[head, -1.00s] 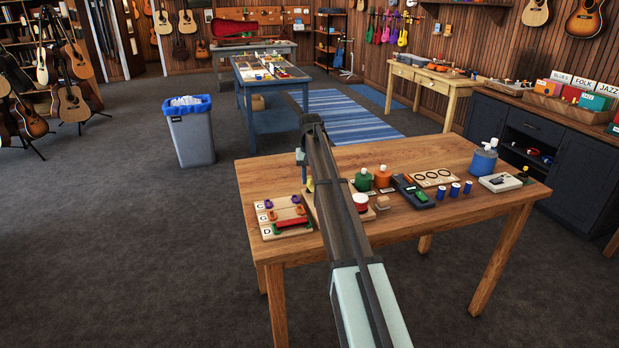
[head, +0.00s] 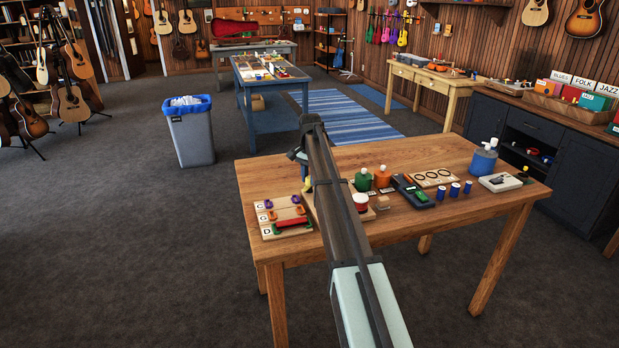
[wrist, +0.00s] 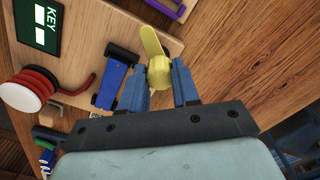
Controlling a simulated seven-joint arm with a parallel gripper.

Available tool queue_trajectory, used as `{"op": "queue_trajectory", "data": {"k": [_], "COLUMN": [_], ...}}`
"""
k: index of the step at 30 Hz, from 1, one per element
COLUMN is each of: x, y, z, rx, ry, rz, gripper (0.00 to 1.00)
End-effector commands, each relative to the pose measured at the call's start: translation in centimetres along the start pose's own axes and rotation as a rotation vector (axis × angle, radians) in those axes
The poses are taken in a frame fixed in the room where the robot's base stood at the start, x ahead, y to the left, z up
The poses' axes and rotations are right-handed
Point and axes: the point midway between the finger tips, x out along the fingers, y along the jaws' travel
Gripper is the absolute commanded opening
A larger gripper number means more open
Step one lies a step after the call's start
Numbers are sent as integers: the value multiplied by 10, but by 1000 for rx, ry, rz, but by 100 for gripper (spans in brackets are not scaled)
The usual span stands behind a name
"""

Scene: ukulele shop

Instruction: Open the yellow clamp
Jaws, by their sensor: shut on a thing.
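The yellow clamp (wrist: 158,68) shows in the wrist view at the edge of a pale wooden board (wrist: 105,22), with a long flat lever pointing up. My gripper (wrist: 162,80) has its two blue fingers on either side of the clamp's rounded yellow part and is shut on it. A blue clamp (wrist: 117,72) is on the same board, left of the fingers. In the head view my arm hides most of the board, and a little of the yellow clamp (head: 308,185) shows beside the arm.
The table's front right is clear.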

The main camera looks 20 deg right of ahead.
Motion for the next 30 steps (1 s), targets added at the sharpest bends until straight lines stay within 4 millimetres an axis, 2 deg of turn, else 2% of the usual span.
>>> {"op": "queue_trajectory", "data": {"k": [16, 17, 24, 30], "x": [0, 0, 0, 0], "y": [0, 0, 0, 0], "z": [-1, -1, -1, 0], "rx": [25, 25, 24, 23], "ry": [3, 3, 2, 1], "rz": [-1, -1, -1, 0], "gripper": [0, 32, 55, 56]}}
